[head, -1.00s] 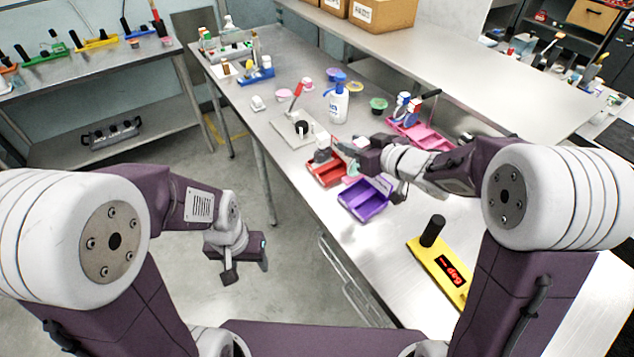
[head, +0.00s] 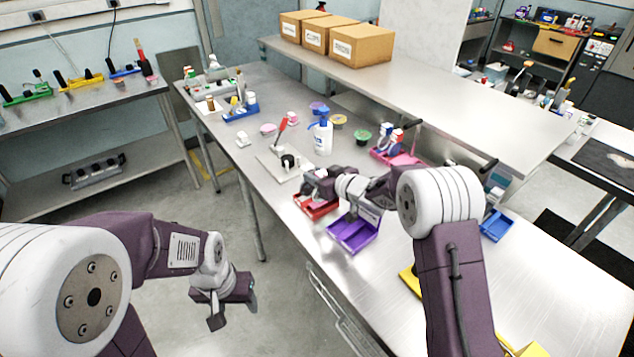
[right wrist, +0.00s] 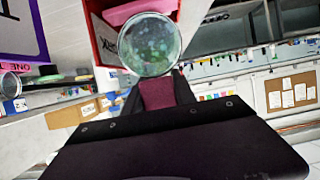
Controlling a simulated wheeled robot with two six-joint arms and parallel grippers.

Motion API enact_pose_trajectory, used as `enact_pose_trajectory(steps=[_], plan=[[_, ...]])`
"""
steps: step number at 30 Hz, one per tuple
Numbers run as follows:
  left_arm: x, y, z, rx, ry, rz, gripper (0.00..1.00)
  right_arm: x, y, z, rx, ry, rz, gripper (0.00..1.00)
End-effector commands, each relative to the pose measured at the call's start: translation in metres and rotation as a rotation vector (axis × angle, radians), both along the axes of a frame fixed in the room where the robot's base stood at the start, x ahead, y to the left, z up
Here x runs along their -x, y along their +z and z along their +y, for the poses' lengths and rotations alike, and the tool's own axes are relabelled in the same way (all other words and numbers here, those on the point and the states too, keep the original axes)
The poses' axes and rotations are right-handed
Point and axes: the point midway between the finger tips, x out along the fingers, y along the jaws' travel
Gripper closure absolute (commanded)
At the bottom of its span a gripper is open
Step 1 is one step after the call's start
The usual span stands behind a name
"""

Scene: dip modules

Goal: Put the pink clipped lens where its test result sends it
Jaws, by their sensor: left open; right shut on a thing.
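My right gripper (head: 312,184) is over the red tray (head: 306,203) on the bench. In the right wrist view it (right wrist: 158,82) is shut on a round, clear lens (right wrist: 150,43) with greenish specks. A pink piece (right wrist: 140,10) shows behind the lens, inside the red-walled tray (right wrist: 103,35); I cannot tell whether it belongs to the lens. In the head view the lens is too small and hidden to make out. My left gripper (head: 234,302) is open and empty, above the floor left of the bench.
A purple tray (head: 352,232) stands beside the red one. A pink tray (head: 395,157) and blue tray (head: 496,226) lie right of it. A red-levered device (head: 284,158), white pump bottle (head: 322,138) and several small pots stand behind. My right arm partly hides a yellow device (head: 411,281).

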Motion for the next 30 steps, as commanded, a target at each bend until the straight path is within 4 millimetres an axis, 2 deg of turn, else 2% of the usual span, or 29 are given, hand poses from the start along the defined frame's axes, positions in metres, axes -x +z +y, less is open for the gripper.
enact_pose_trajectory(steps=[1, 4, 16, 17, 18, 19, 27, 30], plan=[[0.0, -0.003, 0.0, 0.0, 0.0, 0.0, 0.43, 0.0, -0.013, 0.0, 0.0, -0.001, 0.005, 1.0], [0.0, -0.004, 0.0, 0.0, 0.0, 0.0, 0.43, 0.0, -0.023, 0.0, -0.001, -0.001, 0.002, 1.0], [0.0, -0.007, 0.0, 0.0, 0.0, 0.0, 0.43, 0.0, -0.029, 0.0, 0.0, -0.001, 0.0, 1.0], [0.0, -0.006, 0.0, 0.0, 0.0, 0.0, 0.43, 0.0, -0.028, 0.0, 0.001, -0.001, 0.001, 0.59], [0.0, -0.005, 0.0, 0.0, 0.0, 0.0, 0.43, 0.0, -0.028, 0.0, 0.001, -0.001, 0.001, 0.48], [0.0, -0.005, 0.0, 0.0, 0.0, 0.0, 0.43, 0.0, -0.028, 0.0, 0.001, -0.001, 0.001, 0.46], [0.0, -0.005, 0.0, 0.0, 0.0, 0.0, 0.43, 0.0, -0.027, 0.0, 0.0, -0.001, 0.0, 0.46], [0.0, -0.001, 0.0, 0.0, 0.0, 0.0, 0.43, 0.001, -0.021, -0.001, 0.0, -0.001, 0.0, 0.46]])
